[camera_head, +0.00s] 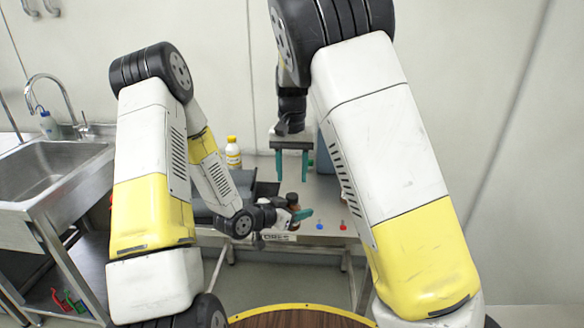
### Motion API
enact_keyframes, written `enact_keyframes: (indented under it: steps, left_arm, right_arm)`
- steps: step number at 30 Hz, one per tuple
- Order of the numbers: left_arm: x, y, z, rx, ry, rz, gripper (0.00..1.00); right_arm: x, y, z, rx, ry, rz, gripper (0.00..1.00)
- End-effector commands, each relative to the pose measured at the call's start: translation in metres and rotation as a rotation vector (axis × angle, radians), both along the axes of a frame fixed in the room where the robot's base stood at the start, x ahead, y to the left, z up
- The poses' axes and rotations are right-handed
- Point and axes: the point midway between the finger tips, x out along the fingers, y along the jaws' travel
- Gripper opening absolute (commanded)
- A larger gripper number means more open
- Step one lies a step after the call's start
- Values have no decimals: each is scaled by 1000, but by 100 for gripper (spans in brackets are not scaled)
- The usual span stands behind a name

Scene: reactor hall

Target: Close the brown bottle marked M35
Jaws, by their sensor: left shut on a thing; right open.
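A small brown bottle (292,199) shows its dark reddish-brown top above my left gripper (299,215), over the table. The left gripper is shut on it, and its teal finger hides much of the bottle body. I cannot read any marking at this size. My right gripper (292,178) points straight down just above the bottle. Its two teal fingers are apart, with nothing seen between them. Whether a cap is on the bottle I cannot tell. A small blue piece (320,226) and a small red piece (343,226) are on the table to the right.
The table (330,206) stands against the wall. A bluish container is partly hidden behind my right arm. A steel sink (45,175) with a tap is at the left.

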Motion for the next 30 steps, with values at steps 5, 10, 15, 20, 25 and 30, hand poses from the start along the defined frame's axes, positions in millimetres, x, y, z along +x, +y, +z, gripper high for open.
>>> enact_keyframes:
  steps: [5, 10, 15, 20, 25, 30]
  left_arm:
    - [0, 0, 0, -1, -1, 0, 0]
    - [0, 0, 0, -1, -1, 0, 0]
    - [0, 0, 0, -1, -1, 0, 0]
    - [0, 0, 0, -1, -1, 0, 0]
    - [0, 0, 0, -1, -1, 0, 0]
    - [0, 0, 0, -1, -1, 0, 0]
  right_arm:
    - [-1, 0, -30, -3, 4, -1, 49]
    - [-1, 0, -52, -2, 2, -1, 49]
    - [0, 0, -62, -1, 1, -1, 49]
    - [0, 0, -63, 0, 0, -1, 49]
    - [0, 0, -63, 0, 0, -1, 41]
    - [0, 0, -63, 0, 0, 0, 8]
